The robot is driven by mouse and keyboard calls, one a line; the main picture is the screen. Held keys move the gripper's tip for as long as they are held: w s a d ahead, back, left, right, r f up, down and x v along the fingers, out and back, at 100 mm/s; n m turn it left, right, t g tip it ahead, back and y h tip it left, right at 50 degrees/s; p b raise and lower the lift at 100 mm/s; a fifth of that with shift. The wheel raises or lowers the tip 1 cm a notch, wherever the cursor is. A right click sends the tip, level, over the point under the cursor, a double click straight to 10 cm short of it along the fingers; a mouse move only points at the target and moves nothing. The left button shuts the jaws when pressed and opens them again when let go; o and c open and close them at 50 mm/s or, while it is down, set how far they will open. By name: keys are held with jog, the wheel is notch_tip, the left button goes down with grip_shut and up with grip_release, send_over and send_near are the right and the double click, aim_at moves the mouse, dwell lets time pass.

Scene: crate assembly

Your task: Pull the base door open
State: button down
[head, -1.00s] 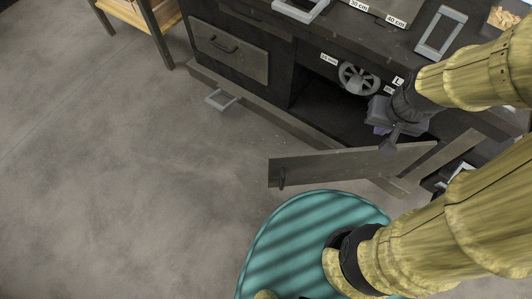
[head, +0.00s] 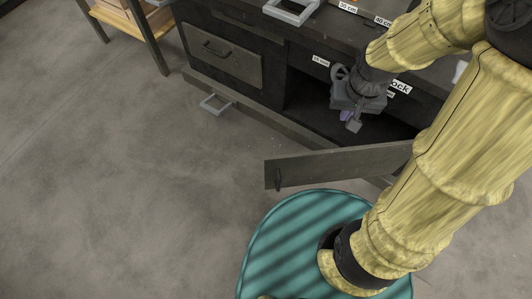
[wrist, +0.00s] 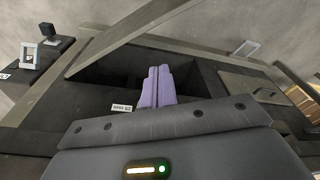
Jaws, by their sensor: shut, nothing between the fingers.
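The base door (head: 335,164) is a grey panel that stands swung out from the dark cabinet (head: 240,88), with its dark handle (head: 279,178) near the free left end. The cabinet opening behind it shows a dark interior. In the wrist view the door (wrist: 130,38) crosses the upper left as a long slanted panel. My gripper (head: 352,124) is in front of the opening, on the cabinet side of the door and apart from the handle. Its purple fingers (wrist: 158,86) are together and hold nothing. The door's right end is hidden behind my arm.
A closed drawer (head: 222,56) with a handle is left of the opening. A grey frame (head: 216,104) lies on the floor by the cabinet's base. A wooden rack (head: 125,14) stands at the back left. The floor at left is clear.

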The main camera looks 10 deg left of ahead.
jog(key=w+a+f+n+g+p, duration=0.1)
jog(key=a+f+g, duration=0.1)
jog(key=a+f, duration=0.6)
jog(key=w+a+f+n+g+h+p, duration=0.1)
jog(key=w+a+f+g, duration=0.1)
jog(key=a+f, duration=0.6)
jog(key=a, duration=0.5)
jog(key=shift+w+a+n, duration=0.15)
jog(key=shift+w+n, duration=0.1)
jog(key=shift+n, duration=0.15)
jog(key=s+d+f+b, duration=0.2)
jog(key=s+f+b, duration=0.3)
jog(key=f, duration=0.4)
jog(key=shift+s+f, duration=0.3)
jog(key=shift+s, duration=0.25)
jog(key=shift+w+d, duration=0.1)
jog(key=shift+d, duration=0.05)
